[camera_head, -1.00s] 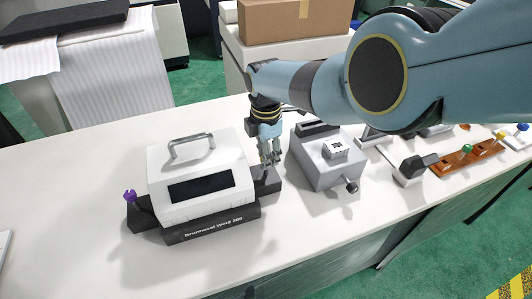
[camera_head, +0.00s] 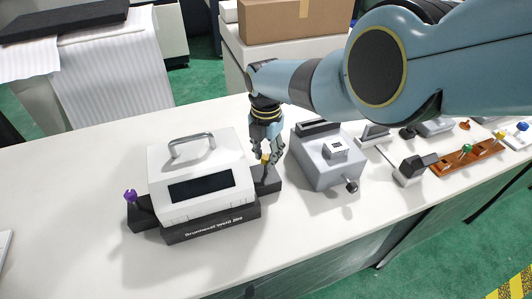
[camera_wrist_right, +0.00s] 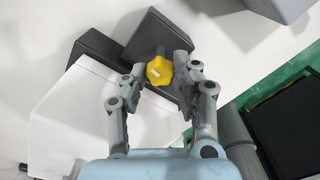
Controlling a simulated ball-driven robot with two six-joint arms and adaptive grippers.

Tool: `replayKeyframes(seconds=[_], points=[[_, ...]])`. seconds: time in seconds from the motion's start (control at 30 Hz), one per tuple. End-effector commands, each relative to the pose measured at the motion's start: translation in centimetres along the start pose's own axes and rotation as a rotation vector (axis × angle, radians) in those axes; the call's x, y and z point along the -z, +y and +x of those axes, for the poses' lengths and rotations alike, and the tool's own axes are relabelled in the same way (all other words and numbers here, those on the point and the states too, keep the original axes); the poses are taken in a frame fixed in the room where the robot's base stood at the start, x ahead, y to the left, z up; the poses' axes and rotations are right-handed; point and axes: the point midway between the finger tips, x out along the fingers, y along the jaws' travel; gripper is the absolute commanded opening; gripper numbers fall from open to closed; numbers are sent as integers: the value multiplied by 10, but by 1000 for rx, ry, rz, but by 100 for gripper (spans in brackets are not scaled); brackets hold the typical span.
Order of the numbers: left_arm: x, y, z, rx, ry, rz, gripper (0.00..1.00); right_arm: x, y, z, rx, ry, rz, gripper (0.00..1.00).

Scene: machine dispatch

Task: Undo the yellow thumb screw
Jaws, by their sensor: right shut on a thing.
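The yellow thumb screw (camera_head: 265,158) stands upright on a dark block (camera_head: 268,184) at the right side of the white machine (camera_head: 198,184). My right gripper (camera_head: 268,152) points down over this block with its fingers at the screw's head. In the right wrist view the yellow knob (camera_wrist_right: 159,70) is between the fingertips of my right gripper (camera_wrist_right: 158,76), which is shut on it. A purple thumb screw (camera_head: 131,197) stands on a matching block at the machine's left side. My left gripper is not in view.
A grey box device (camera_head: 328,166) stands close to the right of my gripper. Further right are a black-and-white device (camera_head: 412,170) and an orange rack (camera_head: 468,158) with coloured knobs. The table (camera_head: 80,220) is clear at the left and front.

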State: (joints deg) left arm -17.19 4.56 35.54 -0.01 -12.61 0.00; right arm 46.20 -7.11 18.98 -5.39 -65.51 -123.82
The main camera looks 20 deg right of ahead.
Motion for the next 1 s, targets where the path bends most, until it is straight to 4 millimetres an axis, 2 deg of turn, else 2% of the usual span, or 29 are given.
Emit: replayKeyframes(seconds=[0.37, 0.4, 0.57, 1.0], points=[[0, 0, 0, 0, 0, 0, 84, 0, 0, -1, -1, -1, -4, 0], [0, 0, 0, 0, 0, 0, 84, 0, 0, -1, -1, -1, -4, 31], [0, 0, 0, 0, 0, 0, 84, 0, 0, 0, -1, -1, -4, 51], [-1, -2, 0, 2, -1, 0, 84, -1, 2, -5, -2, -1, -4, 51]])
